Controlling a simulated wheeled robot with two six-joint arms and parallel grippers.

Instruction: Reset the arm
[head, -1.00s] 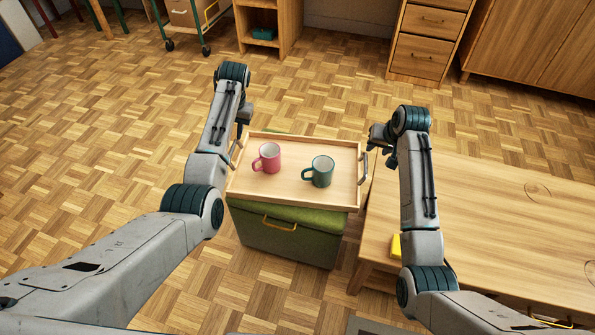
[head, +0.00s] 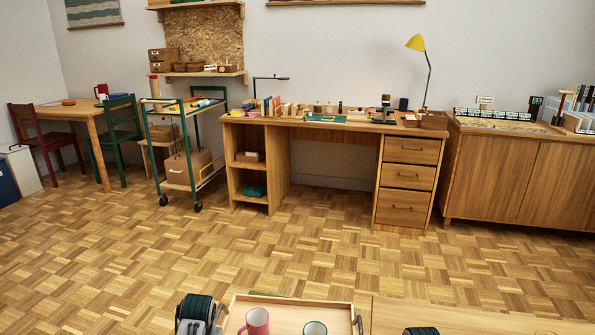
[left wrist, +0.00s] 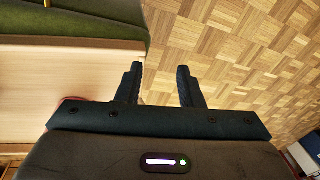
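The wooden tray (head: 290,300) shows at the bottom edge of the head view, its near part cut off. A pink mug (head: 257,318) and a teal mug (head: 315,328) stand in it, only their upper parts in view. My left gripper (left wrist: 162,85) is open in the left wrist view, with bare floor between its fingers. A pale wooden surface, seemingly the tray (left wrist: 60,75), lies to the left of them there. In the head view only my left wrist shows, left of the tray. A dark piece of my right arm shows right of the tray; the right gripper's fingers are out of view.
A wooden table top (head: 480,317) lies right of the tray. The parquet floor (head: 300,250) beyond is clear. At the back stand a desk (head: 410,180), a green trolley (head: 185,160), a wooden cabinet (head: 545,175) and a small table (head: 75,112) with chairs.

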